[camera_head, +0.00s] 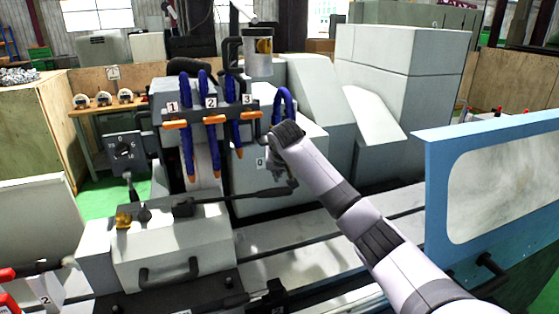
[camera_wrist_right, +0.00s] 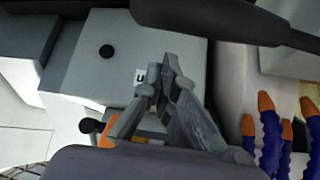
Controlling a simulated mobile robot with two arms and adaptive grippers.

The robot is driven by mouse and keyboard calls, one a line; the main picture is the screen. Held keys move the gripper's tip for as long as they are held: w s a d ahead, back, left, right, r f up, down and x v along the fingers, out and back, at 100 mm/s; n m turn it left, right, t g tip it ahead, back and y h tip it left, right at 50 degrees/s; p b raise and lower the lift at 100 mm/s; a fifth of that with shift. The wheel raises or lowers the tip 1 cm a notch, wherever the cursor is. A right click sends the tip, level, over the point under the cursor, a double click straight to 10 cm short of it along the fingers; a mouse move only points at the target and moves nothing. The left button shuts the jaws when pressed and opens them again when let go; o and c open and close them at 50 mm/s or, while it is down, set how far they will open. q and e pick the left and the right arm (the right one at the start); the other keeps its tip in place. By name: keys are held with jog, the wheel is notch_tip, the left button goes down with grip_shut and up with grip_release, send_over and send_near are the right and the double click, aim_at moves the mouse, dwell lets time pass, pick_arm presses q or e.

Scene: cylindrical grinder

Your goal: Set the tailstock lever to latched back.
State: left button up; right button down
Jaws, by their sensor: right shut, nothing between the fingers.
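A long black lever (camera_head: 240,195), which I take for the tailstock lever, runs rightward from a black hub (camera_head: 184,208) on the light grey tailstock housing (camera_head: 175,240). Its thicker grip end lies near my right gripper (camera_head: 283,178) in the head view. In the right wrist view a dark bar (camera_wrist_right: 225,18), likely this lever, crosses the top right. My right gripper's fingertips (camera_wrist_right: 170,68) are together and hold nothing, just below the bar in that picture. I cannot tell whether they touch it. In the head view the wrist partly hides the fingers. My left gripper is not in view.
Blue coolant hoses (camera_head: 211,140) with orange nozzles hang behind the lever; they also show in the right wrist view (camera_wrist_right: 270,140). A dial box (camera_head: 124,150) stands at the left. A blue framed guard (camera_head: 435,190) stands at the right. The machine bed (camera_head: 290,235) is open in front.

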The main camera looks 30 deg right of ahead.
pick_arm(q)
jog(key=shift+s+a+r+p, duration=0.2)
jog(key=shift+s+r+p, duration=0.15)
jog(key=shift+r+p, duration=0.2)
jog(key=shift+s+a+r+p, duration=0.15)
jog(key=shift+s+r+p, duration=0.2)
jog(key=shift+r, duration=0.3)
pick_arm(e)
jog(key=s, duration=0.1)
jog(key=s+a, duration=0.2)
jog(key=shift+s+r, duration=0.1)
jog(key=shift+s, duration=0.25)
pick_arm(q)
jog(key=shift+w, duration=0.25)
pick_arm(e)
jog(key=shift+w, duration=0.1)
